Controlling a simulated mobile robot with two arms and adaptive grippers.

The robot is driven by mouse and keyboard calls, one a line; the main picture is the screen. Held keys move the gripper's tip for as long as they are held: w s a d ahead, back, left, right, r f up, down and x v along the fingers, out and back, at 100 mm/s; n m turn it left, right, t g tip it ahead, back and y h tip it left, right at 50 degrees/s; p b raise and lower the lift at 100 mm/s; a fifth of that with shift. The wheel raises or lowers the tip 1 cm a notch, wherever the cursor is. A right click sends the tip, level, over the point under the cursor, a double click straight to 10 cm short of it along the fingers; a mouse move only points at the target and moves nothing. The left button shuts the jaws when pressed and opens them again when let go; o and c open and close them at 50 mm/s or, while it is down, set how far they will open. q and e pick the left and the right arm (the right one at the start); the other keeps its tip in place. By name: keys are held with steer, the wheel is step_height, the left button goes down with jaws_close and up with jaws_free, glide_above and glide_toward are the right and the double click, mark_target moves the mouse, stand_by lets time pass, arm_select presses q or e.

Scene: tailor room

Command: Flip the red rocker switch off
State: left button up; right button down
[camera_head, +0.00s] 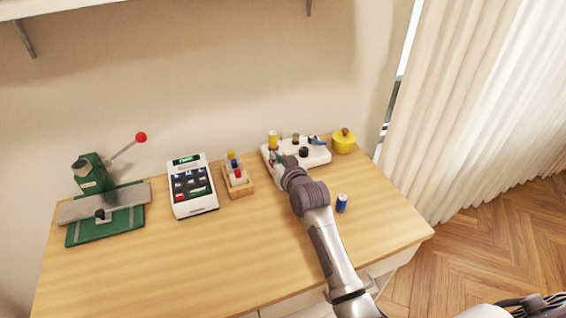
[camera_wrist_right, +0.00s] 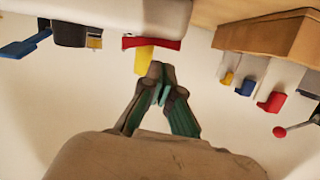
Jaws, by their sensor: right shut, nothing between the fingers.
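The red rocker switch (camera_wrist_right: 150,43) shows in the right wrist view at the edge of a white panel (camera_wrist_right: 168,14). In the head view the white panel (camera_head: 318,157) lies at the back right of the table, and my arm hides much of its left end. My right gripper (camera_wrist_right: 160,84) is shut and empty, its green-padded fingertips together close to the red switch. Whether they touch it I cannot tell. In the head view the right gripper (camera_head: 279,158) is at the panel's left end. My left gripper is out of view.
The panel also bears a yellow part (camera_head: 272,140), a black knob (camera_head: 303,151) and a blue lever (camera_head: 317,141). A wooden peg holder (camera_head: 241,192), a white register (camera_head: 194,210) and a green press (camera_head: 92,175) stand left. A yellow pot (camera_head: 343,144) and blue spool (camera_head: 341,204) are right.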

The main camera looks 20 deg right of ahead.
steer(key=r+p, duration=0.1)
steer(key=r, duration=0.1)
steer(key=r+p, duration=0.1)
steer(key=r, duration=0.1)
steer(key=shift+a+p, duration=0.25)
steer(key=shift+p, duration=0.1)
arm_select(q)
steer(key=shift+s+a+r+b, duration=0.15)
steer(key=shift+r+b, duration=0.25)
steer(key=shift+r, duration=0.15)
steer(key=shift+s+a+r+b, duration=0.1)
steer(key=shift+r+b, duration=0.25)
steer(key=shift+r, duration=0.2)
arm_select(e)
steer(key=f+v, duration=0.1)
steer(key=v, duration=0.9)
steer(key=shift+a+f, duration=0.15)
steer(key=shift+a, duration=0.15)
